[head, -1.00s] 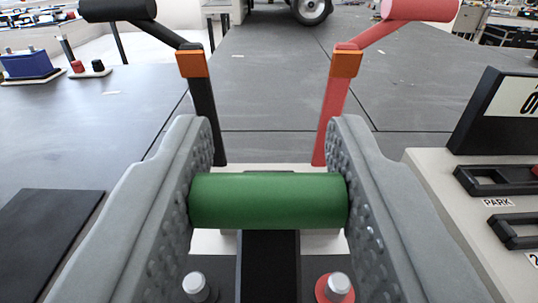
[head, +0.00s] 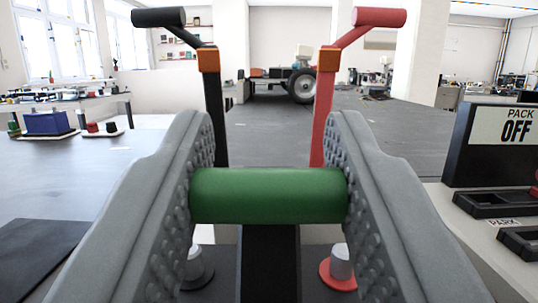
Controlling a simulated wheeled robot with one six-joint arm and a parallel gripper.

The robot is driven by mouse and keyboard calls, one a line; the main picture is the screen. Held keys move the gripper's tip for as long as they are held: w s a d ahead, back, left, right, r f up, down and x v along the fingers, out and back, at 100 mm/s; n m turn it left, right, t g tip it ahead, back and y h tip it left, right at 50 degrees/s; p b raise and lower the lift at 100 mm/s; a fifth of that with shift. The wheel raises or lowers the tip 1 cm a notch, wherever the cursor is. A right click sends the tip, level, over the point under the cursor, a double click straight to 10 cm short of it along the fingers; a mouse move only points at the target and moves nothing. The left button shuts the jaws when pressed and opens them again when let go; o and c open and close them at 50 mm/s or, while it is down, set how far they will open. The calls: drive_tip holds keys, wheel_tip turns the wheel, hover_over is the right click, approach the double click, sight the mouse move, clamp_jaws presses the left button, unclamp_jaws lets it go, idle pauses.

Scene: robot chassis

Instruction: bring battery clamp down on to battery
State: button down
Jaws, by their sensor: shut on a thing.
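My gripper (head: 269,160) is shut on a green cylindrical handle (head: 268,197), with one grey textured finger at each end. A black bar (head: 270,260) runs down from the handle's middle; handle and bar look like the battery clamp. Below, a metal post on a black ring (head: 196,268) is partly hidden by the left finger. A metal post on a red ring (head: 341,265) stands at right. They look like battery terminals on a dark top. The clamp's lower end and most of the battery are hidden, so I cannot tell whether they touch.
A black lever (head: 213,110) and a red lever (head: 325,110) stand upright just beyond the handle. At right is a panel with a "PACK OFF" sign (head: 507,135) and black slots. A blue box (head: 46,123) sits far left. The grey deck beyond is mostly clear.

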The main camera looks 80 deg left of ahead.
drive_tip(key=shift+s+d+f, duration=0.1)
drive_tip(key=shift+d+f, duration=0.4)
drive_tip(key=shift+f, duration=1.3)
drive_tip(key=shift+w+d+f, duration=0.1)
drive_tip(key=shift+d+f, duration=0.35)
drive_tip(key=shift+f, duration=1.35)
drive_tip(key=shift+s+d+f, duration=0.1)
drive_tip(key=shift+d+f, duration=0.4)
drive_tip(key=shift+f, duration=1.4)
drive_tip(key=c, duration=1)
unclamp_jaws()
drive_tip(key=shift+o, duration=0.4)
drive_tip(key=shift+d, duration=0.25)
drive_tip(key=v, duration=1.7)
drive_tip(key=shift+f, duration=0.3)
drive_tip(key=shift+a, duration=0.15)
